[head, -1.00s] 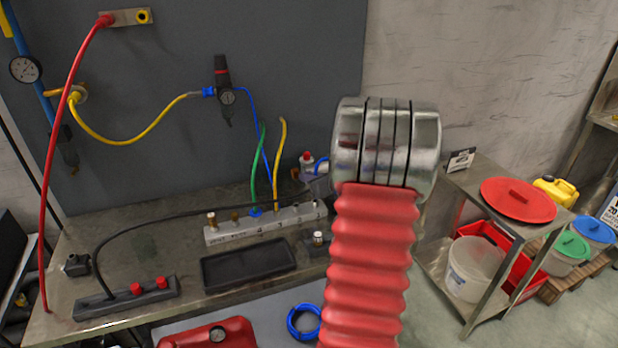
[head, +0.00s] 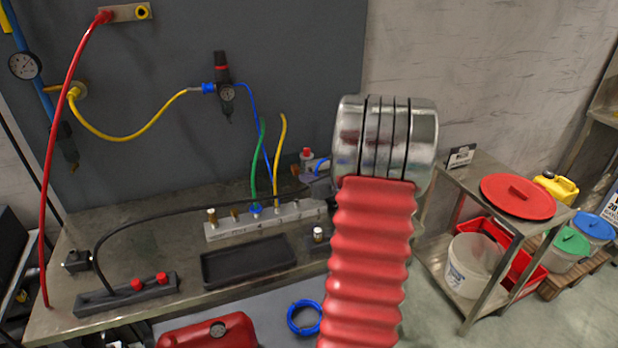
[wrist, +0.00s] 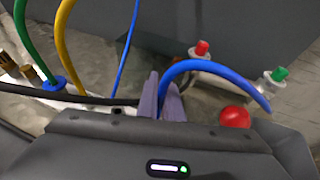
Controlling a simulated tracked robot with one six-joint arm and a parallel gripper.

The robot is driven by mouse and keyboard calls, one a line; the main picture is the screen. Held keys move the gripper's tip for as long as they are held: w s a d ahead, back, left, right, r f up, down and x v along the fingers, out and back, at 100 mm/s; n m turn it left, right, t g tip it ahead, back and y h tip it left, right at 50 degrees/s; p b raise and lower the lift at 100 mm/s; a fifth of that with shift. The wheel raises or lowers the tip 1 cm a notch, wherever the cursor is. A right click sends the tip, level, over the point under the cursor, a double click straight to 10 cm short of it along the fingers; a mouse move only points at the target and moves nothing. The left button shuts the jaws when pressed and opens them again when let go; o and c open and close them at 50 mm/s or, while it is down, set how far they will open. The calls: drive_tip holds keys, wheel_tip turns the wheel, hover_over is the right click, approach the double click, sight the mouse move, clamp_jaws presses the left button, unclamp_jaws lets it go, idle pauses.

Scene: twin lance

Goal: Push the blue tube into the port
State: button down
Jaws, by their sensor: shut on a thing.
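My gripper (wrist: 163,100) has its two purple-grey fingers shut on a thick blue tube (wrist: 200,66). The tube rises from between the fingers and arcs to the right. A short piece of it also shows in the head view (head: 322,166), beside my metal wrist. My gripper is near the right end of the pale manifold block (head: 235,229), whose ports run along its top. A green tube (head: 254,172) and a yellow tube (head: 279,150) stand up from the block. The held tube's lower end and the port beneath it are hidden by my gripper.
A thin blue hose (head: 252,102) hangs from the regulator behind the block. A black cable (head: 150,212) crosses the bench towards my gripper. A red button (wrist: 201,47) and a green one (wrist: 279,73) stand nearby. A black tray (head: 248,262) lies in front.

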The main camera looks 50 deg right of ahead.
drive_tip(key=shift+f, duration=0.45)
drive_tip(key=c, duration=1.8)
unclamp_jaws()
drive_tip(key=shift+c, duration=0.2)
drive_tip(key=v, duration=1.3)
drive_tip(key=shift+s+r, duration=0.2)
drive_tip(key=shift+s, duration=0.1)
drive_tip(key=shift+a, duration=0.15)
